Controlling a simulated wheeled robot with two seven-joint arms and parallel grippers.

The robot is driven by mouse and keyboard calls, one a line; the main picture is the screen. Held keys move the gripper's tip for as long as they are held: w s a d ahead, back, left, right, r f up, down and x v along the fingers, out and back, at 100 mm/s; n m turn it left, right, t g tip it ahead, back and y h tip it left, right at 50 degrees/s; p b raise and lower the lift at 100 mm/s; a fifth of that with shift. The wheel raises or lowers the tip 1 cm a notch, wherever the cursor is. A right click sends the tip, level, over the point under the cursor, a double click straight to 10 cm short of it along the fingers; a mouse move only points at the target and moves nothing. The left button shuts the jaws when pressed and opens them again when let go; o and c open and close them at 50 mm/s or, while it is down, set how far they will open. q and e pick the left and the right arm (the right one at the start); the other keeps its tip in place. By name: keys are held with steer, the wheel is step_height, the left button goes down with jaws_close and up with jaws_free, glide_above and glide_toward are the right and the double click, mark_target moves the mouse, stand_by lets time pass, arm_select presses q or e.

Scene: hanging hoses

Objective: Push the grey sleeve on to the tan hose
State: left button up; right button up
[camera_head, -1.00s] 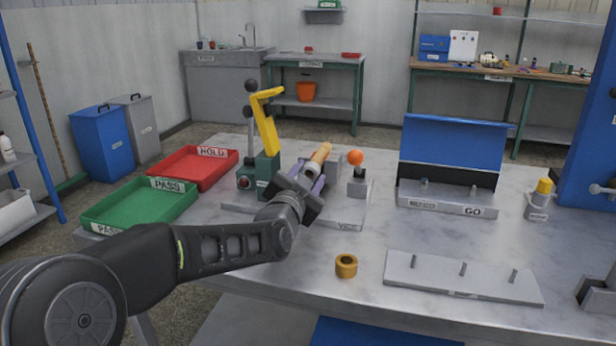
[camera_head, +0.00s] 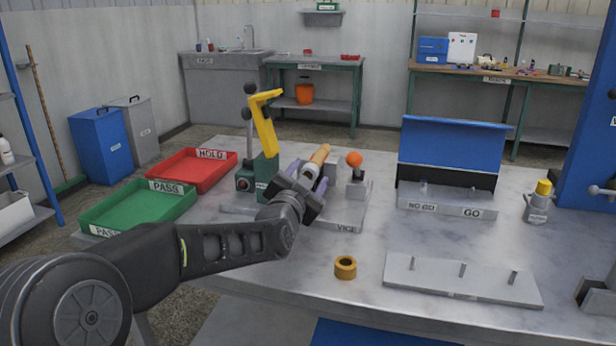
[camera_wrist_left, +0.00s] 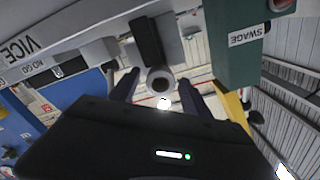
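The tan hose (camera_head: 320,154) slants up and away above the vise plate, behind my left gripper. The grey sleeve (camera_head: 311,170) sits at its near end, in line with it; how far it is over the hose cannot be told. In the left wrist view the sleeve's round end (camera_wrist_left: 160,80) faces me, between the two fingers. My left gripper (camera_head: 305,180) is at the sleeve with its fingers apart, one on each side; gaps show beside the sleeve in the left wrist view (camera_wrist_left: 160,92). My right gripper is not in view.
The vise plate (camera_head: 347,215) carries a block and an orange-ball lever (camera_head: 354,160). A green press with a yellow arm (camera_head: 264,128) stands close left of the gripper. A brass ring (camera_head: 345,267) and a pegged plate (camera_head: 462,279) lie nearer, with clear table around them.

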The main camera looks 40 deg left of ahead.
arm_select(q)
steer(key=shift+o, duration=0.5)
steer(key=v, duration=0.7)
steer(key=shift+s+d, duration=0.15)
steer(key=shift+s, duration=0.25)
stand_by(0.3)
